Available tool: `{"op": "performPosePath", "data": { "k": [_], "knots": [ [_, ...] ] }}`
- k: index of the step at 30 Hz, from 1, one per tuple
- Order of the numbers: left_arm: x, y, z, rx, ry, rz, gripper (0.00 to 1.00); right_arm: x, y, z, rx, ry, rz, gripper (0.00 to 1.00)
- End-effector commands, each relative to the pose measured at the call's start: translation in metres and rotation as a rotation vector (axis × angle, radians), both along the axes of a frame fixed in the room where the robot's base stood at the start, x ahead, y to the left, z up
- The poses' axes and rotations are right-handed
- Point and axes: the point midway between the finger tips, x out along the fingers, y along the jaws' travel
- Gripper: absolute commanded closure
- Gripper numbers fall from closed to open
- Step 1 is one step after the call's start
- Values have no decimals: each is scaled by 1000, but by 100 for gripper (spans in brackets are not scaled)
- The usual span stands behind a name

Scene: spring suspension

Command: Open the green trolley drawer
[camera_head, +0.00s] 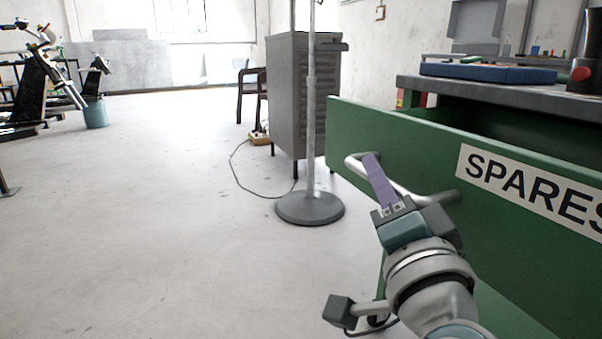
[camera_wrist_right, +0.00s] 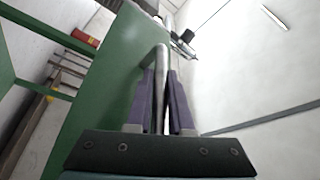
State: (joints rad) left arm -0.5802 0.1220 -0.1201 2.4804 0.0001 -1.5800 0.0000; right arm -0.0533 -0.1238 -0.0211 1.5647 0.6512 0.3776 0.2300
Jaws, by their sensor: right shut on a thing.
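The green drawer (camera_head: 395,151) stands pulled out from the trolley, with a "SPARES" label (camera_head: 530,185) on its front; its dark inside shows behind the front panel. The drawer's green front also shows in the right wrist view (camera_wrist_right: 110,100). A curved metal handle (camera_head: 355,161) is fixed to the front. My right gripper (camera_head: 376,172) has its purple fingers closed around the handle bar, which runs between them in the right wrist view (camera_wrist_right: 160,85). My left gripper is not in view.
The trolley's grey top (camera_head: 440,88) carries a blue tray (camera_head: 487,72). A round-based metal stand (camera_head: 309,207) and a grey cabinet (camera_head: 287,95) are beyond the drawer. A cable lies on the floor there. The floor at left is mostly clear.

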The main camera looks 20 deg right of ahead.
Motion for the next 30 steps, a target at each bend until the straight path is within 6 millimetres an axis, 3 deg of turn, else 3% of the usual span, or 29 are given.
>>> {"op": "performPosePath", "data": {
  "k": [4, 5, 12, 22, 30],
  "knots": [
    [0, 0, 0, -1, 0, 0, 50, 0, 0, 1, -1, -1, -1, 100],
    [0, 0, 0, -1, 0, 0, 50, 0, 0, 1, -1, -1, -1, 78],
    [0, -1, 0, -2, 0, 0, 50, 0, 0, 0, -1, 0, 0, 51],
    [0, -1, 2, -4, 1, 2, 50, -5, 1, -1, -1, 3, -1, 50],
    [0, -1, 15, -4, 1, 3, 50, -52, 13, -10, -1, 6, 1, 50]
  ]
}}
